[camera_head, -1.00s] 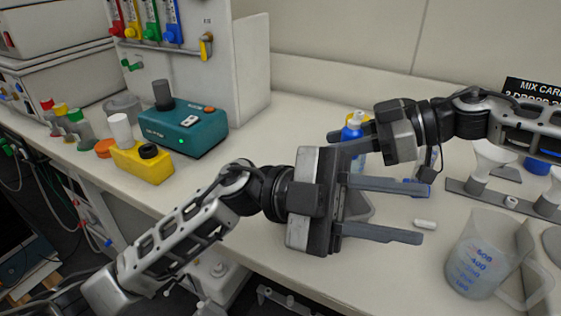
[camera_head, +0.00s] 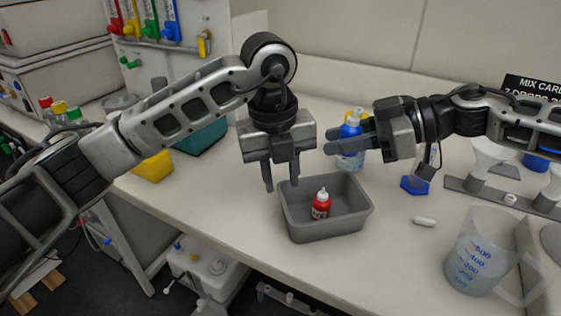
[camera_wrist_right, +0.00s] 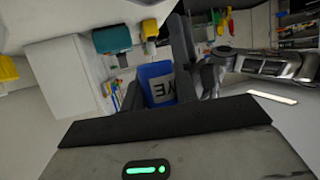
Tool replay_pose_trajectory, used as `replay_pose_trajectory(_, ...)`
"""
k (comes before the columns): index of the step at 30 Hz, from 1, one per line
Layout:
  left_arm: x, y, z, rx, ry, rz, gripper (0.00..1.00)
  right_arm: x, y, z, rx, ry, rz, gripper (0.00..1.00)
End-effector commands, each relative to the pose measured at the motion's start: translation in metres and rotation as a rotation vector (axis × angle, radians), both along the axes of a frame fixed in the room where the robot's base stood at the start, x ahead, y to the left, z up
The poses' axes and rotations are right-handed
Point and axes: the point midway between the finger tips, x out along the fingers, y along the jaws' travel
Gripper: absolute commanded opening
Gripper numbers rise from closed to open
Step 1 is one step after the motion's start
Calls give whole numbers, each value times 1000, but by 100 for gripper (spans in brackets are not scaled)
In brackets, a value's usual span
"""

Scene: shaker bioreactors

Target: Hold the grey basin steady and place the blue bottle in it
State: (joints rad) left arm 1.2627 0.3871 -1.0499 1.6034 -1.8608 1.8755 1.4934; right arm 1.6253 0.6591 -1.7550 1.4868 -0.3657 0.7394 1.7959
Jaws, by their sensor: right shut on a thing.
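The grey basin (camera_head: 297,228) stands on the bench in the middle of the head view, with a small red bottle (camera_head: 320,205) upright inside it. My left gripper (camera_head: 281,184) points down at the basin's back left wall, fingers apart, one outside the wall and one near its inner side. Contact with the wall cannot be told. The blue bottle (camera_head: 352,131) stands upright behind the basin. My right gripper (camera_head: 337,142) is shut on it, and its fingers partly hide it. The right wrist view shows the blue bottle (camera_wrist_right: 157,70) and its white label between the fingers.
A beaker (camera_head: 478,255) stands at the right, with a small white stirring bar (camera_head: 424,221) left of it. Yellow (camera_head: 153,166) and teal (camera_head: 203,138) devices stand at the left. Bench is clear in front of the beaker's left side.

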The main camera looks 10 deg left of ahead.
Motion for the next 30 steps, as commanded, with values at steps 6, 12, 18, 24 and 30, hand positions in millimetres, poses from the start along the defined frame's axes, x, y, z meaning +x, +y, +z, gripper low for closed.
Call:
replay_pose_trajectory(6,0,-4,-45,0,6,-3,29,0,0,0,0,0,0,11)
replay_pose_trajectory(12,2,-7,-75,-2,3,-1,29,0,0,0,0,0,0,11)
replay_pose_trajectory(18,3,-8,-88,-3,1,-3,29,0,0,0,0,0,0,11)
replay_pose_trajectory(24,3,-8,-90,-2,1,-4,29,0,0,0,0,0,0,11)
replay_pose_trajectory(30,3,-8,-90,-3,1,-3,1,0,0,0,0,0,0,11)
